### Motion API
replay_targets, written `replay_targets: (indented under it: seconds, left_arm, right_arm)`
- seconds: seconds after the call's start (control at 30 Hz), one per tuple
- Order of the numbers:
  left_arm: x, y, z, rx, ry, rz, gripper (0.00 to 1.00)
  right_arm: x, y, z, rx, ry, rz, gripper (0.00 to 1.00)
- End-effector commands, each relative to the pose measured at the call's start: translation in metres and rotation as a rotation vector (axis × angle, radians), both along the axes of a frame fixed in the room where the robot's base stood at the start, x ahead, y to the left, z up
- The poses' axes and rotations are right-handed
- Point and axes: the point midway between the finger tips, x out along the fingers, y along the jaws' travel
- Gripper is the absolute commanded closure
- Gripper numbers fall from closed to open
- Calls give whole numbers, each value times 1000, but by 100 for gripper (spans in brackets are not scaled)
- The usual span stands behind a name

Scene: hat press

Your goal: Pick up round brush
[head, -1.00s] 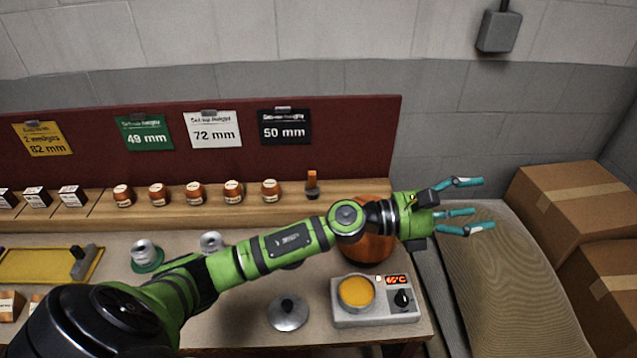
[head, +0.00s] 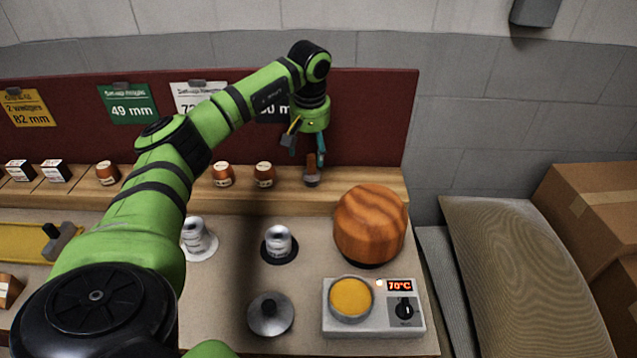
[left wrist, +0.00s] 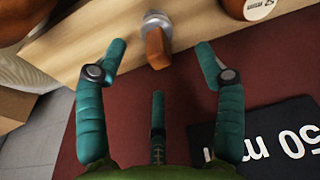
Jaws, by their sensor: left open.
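The round brush (head: 312,172), with an orange-brown handle and a grey round base, stands upright on the wooden shelf at the right end. In the left wrist view the brush (left wrist: 157,42) lies ahead, between the tips of the two outer fingers. My left gripper (head: 308,150) points down just above the brush in the head view. Its three teal fingers are spread open and empty in the left wrist view (left wrist: 160,58). I see no clear contact with the brush. My right gripper is not in view.
A red board (head: 370,120) with number cards stands behind the shelf. Small brown pots (head: 264,174) line the shelf left of the brush. A wooden hat block (head: 370,222), a heater (head: 375,320) reading 70°C and a metal lid (head: 270,314) stand on the bench.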

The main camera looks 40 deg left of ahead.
Motion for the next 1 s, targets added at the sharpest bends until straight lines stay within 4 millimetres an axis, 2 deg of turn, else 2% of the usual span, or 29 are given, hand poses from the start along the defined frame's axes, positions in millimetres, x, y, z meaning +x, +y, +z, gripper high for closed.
replay_targets:
  seconds: [0.03,0.1,0.37,0.53,0.7,0.97,1.0]
  left_arm:
    - [0,0,-12,-2,-1,1,30]
    - [0,0,-15,-2,-1,1,30]
    - [3,2,-36,-4,1,0,30]
    - [7,4,-60,-4,3,1,30]
    - [9,7,-80,-4,-1,2,30]
    - [10,7,-83,-3,-3,1,30]
    - [10,7,-83,-3,-3,1,42]
  right_arm:
    - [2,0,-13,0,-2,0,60]
    - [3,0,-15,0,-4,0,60]
    - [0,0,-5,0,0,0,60]
    - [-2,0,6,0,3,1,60]
    - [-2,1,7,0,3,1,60]
    - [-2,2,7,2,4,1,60]
    - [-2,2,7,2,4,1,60]
